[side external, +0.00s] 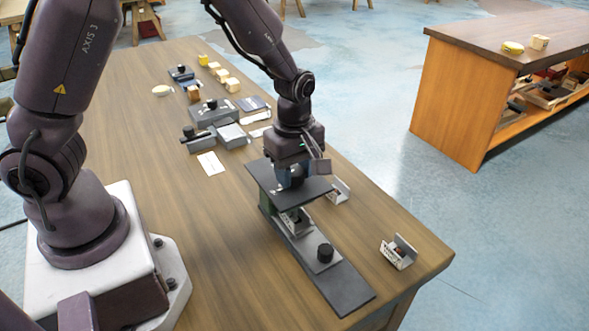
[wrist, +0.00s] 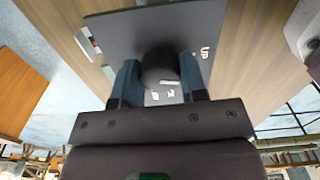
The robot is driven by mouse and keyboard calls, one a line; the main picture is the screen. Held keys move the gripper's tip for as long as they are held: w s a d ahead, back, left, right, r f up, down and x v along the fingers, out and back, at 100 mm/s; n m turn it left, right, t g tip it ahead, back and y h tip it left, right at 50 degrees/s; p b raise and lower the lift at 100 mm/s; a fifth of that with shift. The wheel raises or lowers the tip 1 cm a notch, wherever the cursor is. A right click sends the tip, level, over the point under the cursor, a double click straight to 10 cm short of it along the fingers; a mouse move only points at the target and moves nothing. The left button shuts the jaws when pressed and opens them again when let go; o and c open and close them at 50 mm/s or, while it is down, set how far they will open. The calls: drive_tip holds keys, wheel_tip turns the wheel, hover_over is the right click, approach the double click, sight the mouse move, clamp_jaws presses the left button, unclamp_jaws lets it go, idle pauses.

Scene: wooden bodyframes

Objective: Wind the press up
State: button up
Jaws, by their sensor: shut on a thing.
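The press stands near the front of the wooden table, with a dark top plate (side external: 312,189) over a long grey base (side external: 338,283). A small grey block (side external: 297,222) is under the plate. My gripper (side external: 290,181) points down at the plate. In the wrist view my gripper (wrist: 158,78) has its two blue fingers on either side of a dark round knob (wrist: 158,63) on the plate (wrist: 112,35), shut on it. White "UP" lettering (wrist: 204,53) is beside it. The knob's underside is hidden.
A small open box (side external: 398,252) stands at the table's right corner, and another (side external: 339,191) beside the press. Grey fixtures (side external: 213,112), cards and wooden blocks (side external: 222,75) lie farther back. The table (side external: 230,250) is clear left of the press.

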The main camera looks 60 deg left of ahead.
sight(294, 170)
drive_tip(key=shift+n, duration=1.1)
drive_tip(key=o, duration=0.9)
drive_tip(key=shift+o, duration=0.2)
drive_tip(key=shift+r, duration=0.1)
wheel_tip(294, 170, up, 13)
